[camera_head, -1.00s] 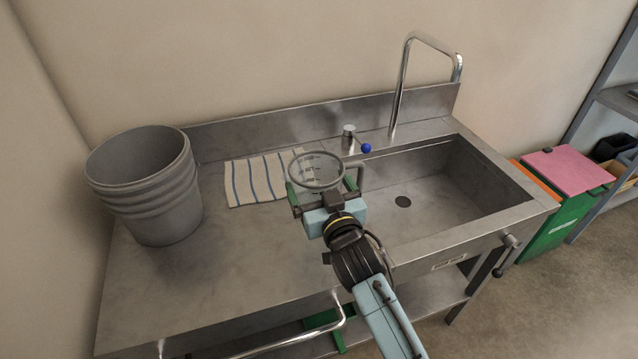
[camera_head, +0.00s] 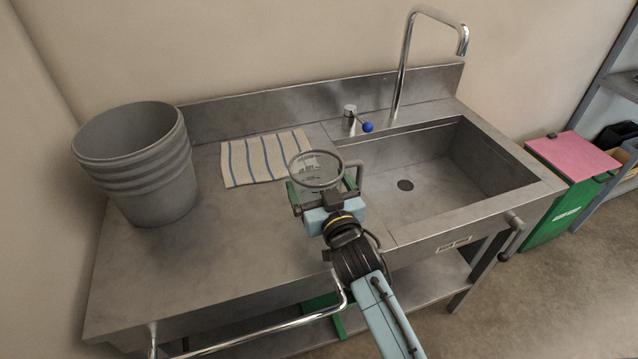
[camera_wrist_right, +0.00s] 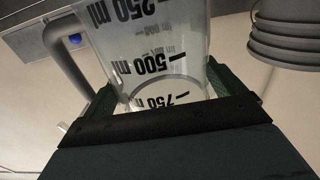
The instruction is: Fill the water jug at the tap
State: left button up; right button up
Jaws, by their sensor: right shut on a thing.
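The clear water jug (camera_head: 316,168) has a grey rim, a grey handle and black volume marks. My right gripper (camera_head: 322,195) is shut on its body, one green finger on each side. In the right wrist view the jug (camera_wrist_right: 160,50) fills the space between the fingers (camera_wrist_right: 160,90), and no water shows in it. The jug is near the sink's left edge, with its handle on the right. The tap spout (camera_head: 462,42) arches up behind the sink (camera_head: 440,180). The tap lever with a blue knob (camera_head: 367,127) stands on the back ledge. My left gripper is out of view.
A striped cloth (camera_head: 262,158) lies on the steel counter (camera_head: 225,255) behind the jug. Grey stacked buckets (camera_head: 150,185) stand at the left. A green bin with a pink lid (camera_head: 572,158) is right of the sink. The sink basin is empty.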

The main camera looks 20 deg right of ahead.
jog(key=shift+f+b, duration=0.3)
jog(key=shift+f, duration=0.05)
dwell(0.7)
jog(key=o, duration=0.9)
jog(key=shift+o, duration=0.2)
jog(key=shift+s, duration=0.1)
jog(key=s, duration=1.3)
jog(key=shift+d, duration=0.2)
jog(key=shift+s, duration=0.15)
